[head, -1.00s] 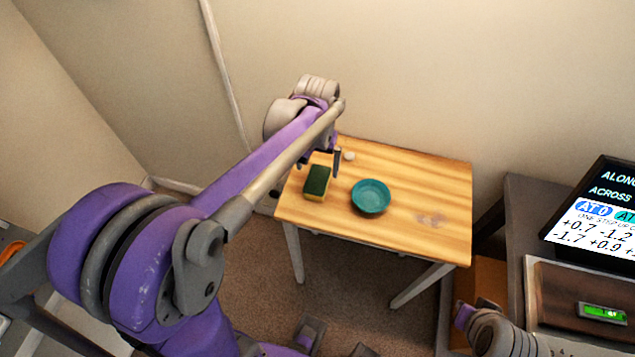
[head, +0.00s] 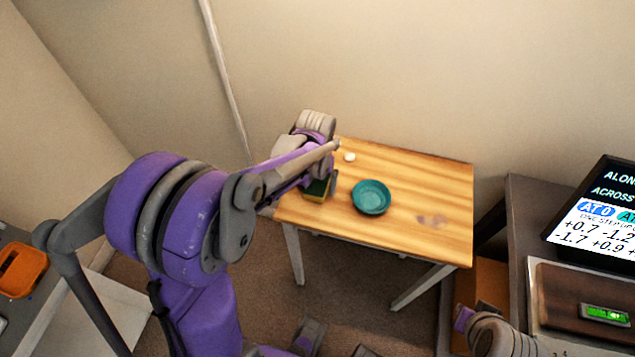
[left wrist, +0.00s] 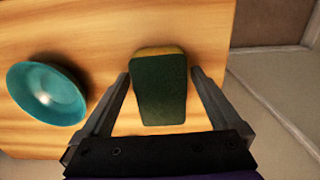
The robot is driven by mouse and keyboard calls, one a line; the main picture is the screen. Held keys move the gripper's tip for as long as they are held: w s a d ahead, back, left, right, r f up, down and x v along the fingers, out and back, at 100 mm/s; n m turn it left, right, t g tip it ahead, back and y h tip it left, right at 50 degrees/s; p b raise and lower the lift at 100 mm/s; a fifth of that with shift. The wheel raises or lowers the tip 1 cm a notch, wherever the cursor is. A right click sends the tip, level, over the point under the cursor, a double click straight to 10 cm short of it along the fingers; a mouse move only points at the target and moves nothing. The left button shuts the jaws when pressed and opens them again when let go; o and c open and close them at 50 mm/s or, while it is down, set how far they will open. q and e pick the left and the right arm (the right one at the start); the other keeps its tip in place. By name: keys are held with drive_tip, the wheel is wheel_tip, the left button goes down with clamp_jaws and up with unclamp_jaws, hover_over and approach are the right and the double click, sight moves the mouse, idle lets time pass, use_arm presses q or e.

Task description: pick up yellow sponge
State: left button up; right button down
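The yellow sponge (head: 318,192) has a dark green top and lies near the left edge of the small wooden table (head: 425,185). My left arm partly covers it in the head view. In the left wrist view the sponge (left wrist: 160,88) lies between the two fingers of my left gripper (left wrist: 160,82). The fingers are apart, with a gap on each side of the sponge. My right arm (head: 492,328) shows at the bottom right of the head view, but its fingertips are not in view.
A teal bowl (head: 371,197) stands just right of the sponge, and it also shows in the left wrist view (left wrist: 47,94). A small white object (head: 349,157) lies near the table's back edge. The table's right side is clear. A dark desk with a screen (head: 605,215) stands at the right.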

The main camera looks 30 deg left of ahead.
sight(316, 184)
use_arm(q)
drive_tip(key=c, duration=1.3)
wheel_tip(316, 184, up, 10)
drive_tip(key=shift+r+p, duration=0.1)
drive_tip(key=shift+p, duration=0.4)
drive_tip(key=o, duration=0.7)
drive_tip(key=c, duration=0.4)
drive_tip(key=shift+c, duration=0.3)
